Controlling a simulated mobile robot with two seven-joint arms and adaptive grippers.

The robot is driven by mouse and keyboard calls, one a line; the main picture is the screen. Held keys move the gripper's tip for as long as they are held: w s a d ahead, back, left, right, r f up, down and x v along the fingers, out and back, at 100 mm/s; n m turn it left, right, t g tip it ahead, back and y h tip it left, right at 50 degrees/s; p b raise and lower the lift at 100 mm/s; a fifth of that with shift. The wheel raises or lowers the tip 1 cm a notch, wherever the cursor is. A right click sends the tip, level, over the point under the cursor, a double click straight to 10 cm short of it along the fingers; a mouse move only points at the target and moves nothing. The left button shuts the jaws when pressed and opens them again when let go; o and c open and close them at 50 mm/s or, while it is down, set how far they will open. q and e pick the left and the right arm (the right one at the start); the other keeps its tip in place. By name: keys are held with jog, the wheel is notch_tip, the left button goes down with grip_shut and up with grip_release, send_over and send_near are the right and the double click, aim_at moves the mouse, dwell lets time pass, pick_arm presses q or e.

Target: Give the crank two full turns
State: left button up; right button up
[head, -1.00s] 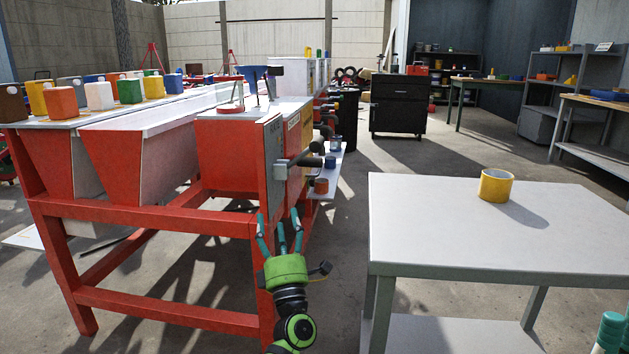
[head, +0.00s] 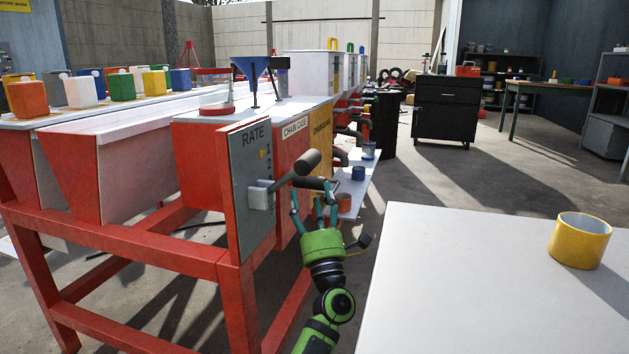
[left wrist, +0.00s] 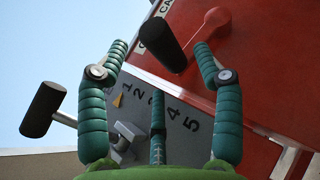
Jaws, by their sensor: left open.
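A crank with a red arm and a black handle shows in the left wrist view (left wrist: 163,42), on a red case. In the head view a dark handle (head: 312,183), which looks like the same one, sits just at the fingertips of my left gripper (head: 313,200). My left gripper is open; in the wrist view its fingers (left wrist: 160,62) spread on either side, with the crank handle between and beyond their tips. I cannot tell whether they touch it. A second black handle (head: 306,162), on a metal lever, comes from the grey RATE panel (head: 252,160). My right gripper is out of view.
The RATE lever handle (left wrist: 44,108) is left of my left fingers in the wrist view. The red planter frame (head: 150,245) stands left of my arm. A pale table (head: 450,270) with a yellow ring (head: 580,241) stands to the right. Small cups (head: 344,202) sit on a side shelf.

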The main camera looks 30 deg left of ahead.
aim_at(311, 186)
pick_arm(q)
jog(key=shift+b+x, duration=0.6)
jog(key=shift+x, duration=1.85)
grip_shut()
